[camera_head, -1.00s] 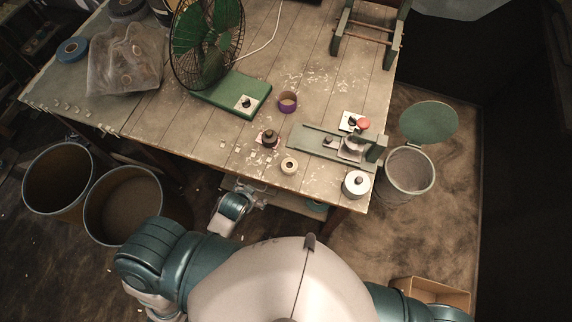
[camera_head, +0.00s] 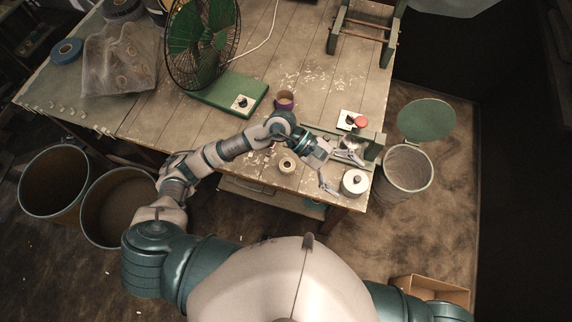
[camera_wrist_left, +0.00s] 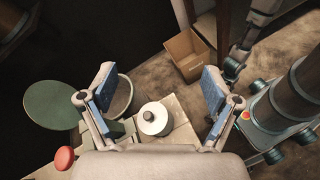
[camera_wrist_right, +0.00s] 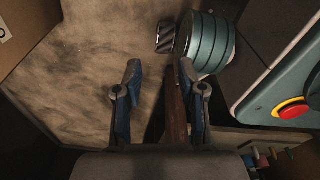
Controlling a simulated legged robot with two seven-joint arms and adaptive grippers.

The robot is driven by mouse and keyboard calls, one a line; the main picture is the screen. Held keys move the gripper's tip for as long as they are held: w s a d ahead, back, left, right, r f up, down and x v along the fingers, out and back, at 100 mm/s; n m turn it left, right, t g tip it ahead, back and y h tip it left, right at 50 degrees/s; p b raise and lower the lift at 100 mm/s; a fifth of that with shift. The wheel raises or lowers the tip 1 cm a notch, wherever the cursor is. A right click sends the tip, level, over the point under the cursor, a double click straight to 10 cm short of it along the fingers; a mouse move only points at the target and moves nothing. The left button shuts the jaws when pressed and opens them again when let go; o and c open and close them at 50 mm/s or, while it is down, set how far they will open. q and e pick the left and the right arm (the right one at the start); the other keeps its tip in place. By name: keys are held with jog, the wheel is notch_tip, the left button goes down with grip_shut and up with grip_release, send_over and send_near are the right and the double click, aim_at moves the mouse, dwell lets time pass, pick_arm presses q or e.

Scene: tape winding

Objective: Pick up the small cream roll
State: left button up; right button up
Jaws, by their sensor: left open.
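The small cream roll (camera_head: 287,165) lies near the front edge of the workbench, in the head view. My left gripper (camera_head: 345,177) is to the right of the roll, above the bench's front right corner, apart from the roll. Its fingers are spread and empty in the left wrist view (camera_wrist_left: 158,88), where the cream roll does not show. My right gripper (camera_wrist_right: 158,78) shows only in its own wrist view, with its fingers apart and nothing between them, above the floor.
A white round container (camera_head: 354,182) stands at the bench corner, close to my left gripper. The green dispenser (camera_head: 373,147) and red button (camera_head: 361,121) are behind it. Bins (camera_head: 407,172) flank the bench.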

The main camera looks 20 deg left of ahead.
pick_arm(q)
jog(key=w+a+f+m+t+y, duration=0.1)
jog(key=w+a+f+m+y, duration=0.2)
jog(key=a+f+y, duration=0.2)
jog(key=m+t+y, duration=0.2)
jog(key=t+y, duration=0.1)
jog(key=y, duration=0.5)
send_over(287, 167)
jog(key=f, duration=0.9)
jog(key=a+f, duration=0.1)
jog(key=f, duration=0.2)
jog(key=shift+s+f, duration=0.1)
jog(key=shift+f, duration=0.25)
jog(key=shift+d+f+p, duration=0.2)
jog(key=shift+f+p, duration=0.1)
jog(key=shift+f, duration=0.25)
jog(key=f, duration=0.4)
jog(key=shift+d+f, duration=0.3)
jog(key=shift+d, duration=0.1)
jog(key=shift+f, duration=0.25)
jog(key=c, duration=1.2)
pick_arm(e)
jog(key=s, duration=0.2)
jog(key=s+d, duration=0.1)
jog(key=shift+s+f, duration=0.1)
jog(key=shift+f, duration=0.25)
